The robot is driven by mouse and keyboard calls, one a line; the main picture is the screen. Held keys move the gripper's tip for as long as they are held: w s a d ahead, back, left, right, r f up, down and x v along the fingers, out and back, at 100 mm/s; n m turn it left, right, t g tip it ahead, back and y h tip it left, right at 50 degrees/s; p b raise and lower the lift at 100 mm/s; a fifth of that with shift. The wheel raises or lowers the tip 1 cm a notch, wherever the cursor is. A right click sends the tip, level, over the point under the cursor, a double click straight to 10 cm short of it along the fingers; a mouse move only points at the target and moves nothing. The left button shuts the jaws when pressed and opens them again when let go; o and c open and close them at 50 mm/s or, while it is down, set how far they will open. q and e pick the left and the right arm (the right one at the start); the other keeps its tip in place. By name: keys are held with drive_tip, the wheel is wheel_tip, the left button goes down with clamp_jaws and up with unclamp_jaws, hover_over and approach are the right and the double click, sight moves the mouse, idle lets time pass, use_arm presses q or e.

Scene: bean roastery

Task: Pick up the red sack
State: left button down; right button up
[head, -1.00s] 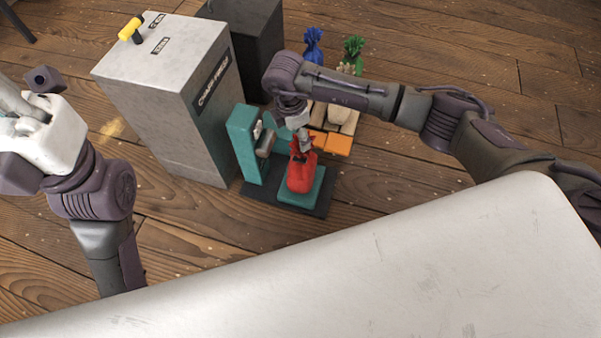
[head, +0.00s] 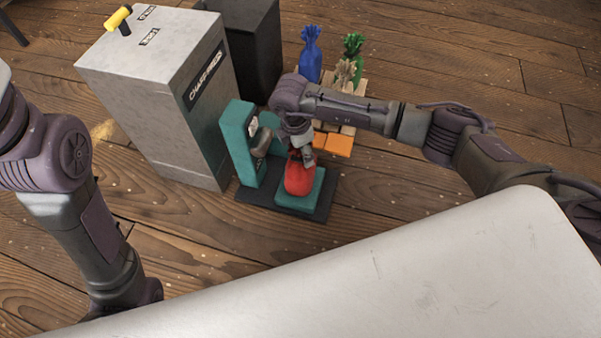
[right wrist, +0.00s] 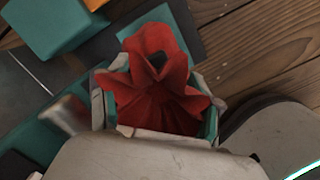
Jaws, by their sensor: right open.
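The red sack (head: 299,181) stands upright on the teal platform (head: 297,203) of a small machine. My right gripper (head: 302,156) points down over the sack's gathered neck. In the right wrist view, the sack's flared red top (right wrist: 152,70) sits between the two fingers of my right gripper (right wrist: 158,108). The fingers are open, one on either side of the cloth. I cannot tell whether either finger touches it. The gripper hides part of the sack's neck in the head view. My left arm is at the left edge; its gripper is out of view.
A grey cabinet (head: 150,100) with a yellow-handled lever (head: 118,18) stands left of the machine, a dark box (head: 250,45) behind. A blue sack (head: 311,55), a green sack (head: 353,46) and a beige sack (head: 344,73) stand on a pallet beyond my right arm. Wooden floor is clear at right.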

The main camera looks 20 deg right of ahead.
clamp_jaws()
drive_tip(key=shift+w+r, duration=0.1)
idle(0.3)
drive_tip(key=shift+r, duration=0.15)
